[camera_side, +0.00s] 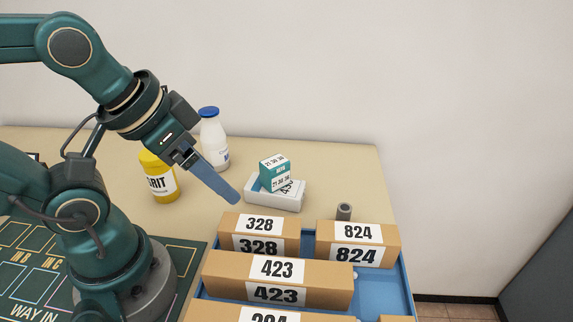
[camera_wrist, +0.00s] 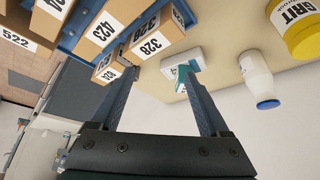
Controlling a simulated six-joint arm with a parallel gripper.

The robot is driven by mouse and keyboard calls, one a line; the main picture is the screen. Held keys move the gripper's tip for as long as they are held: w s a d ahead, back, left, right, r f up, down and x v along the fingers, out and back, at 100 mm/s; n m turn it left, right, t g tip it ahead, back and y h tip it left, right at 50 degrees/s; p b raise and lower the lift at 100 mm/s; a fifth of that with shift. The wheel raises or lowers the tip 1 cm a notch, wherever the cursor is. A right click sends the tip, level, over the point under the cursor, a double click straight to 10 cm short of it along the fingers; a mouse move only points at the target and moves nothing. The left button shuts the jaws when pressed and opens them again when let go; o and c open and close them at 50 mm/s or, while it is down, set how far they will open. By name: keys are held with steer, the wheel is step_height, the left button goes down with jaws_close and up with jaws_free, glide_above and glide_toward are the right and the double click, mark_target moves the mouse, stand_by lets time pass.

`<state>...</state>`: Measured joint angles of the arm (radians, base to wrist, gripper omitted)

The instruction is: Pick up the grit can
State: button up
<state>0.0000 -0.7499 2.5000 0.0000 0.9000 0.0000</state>
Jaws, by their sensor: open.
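The grit can (camera_side: 158,180) is yellow with a white label reading GRIT. It stands upright on the beige table, to the left of my gripper and partly behind my arm in the side view. In the wrist view the grit can (camera_wrist: 297,28) shows at the top right corner, cut off by the frame edge. My gripper (camera_side: 236,200) is above the table, pointing down and to the right, away from the can. In the wrist view my gripper (camera_wrist: 157,75) has its two fingers spread apart with nothing held between them.
A white bottle with a blue cap (camera_side: 214,140) stands behind my gripper. A teal box (camera_side: 274,172) rests on a white box (camera_side: 290,197). A blue tray (camera_side: 401,285) holds several numbered cartons at the front right. A small grey cylinder (camera_side: 344,211) stands behind the tray.

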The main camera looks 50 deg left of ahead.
steer(key=o, duration=0.3)
steer(key=shift+o, duration=0.2)
step_height(320, 180, up, 4)
steer(key=m+g+y, duration=0.6)
steer(key=m+y, duration=0.8)
steer(key=m, duration=0.4)
glide_above(167, 186)
steer(key=d, duration=0.2)
steer(key=shift+n, duration=0.3)
step_height(167, 186, down, 18)
steer(key=shift+a+r, duration=0.15)
steer(key=shift+r, duration=0.1)
steer(key=shift+h, duration=0.3)
steer(key=shift+x, duration=2.55)
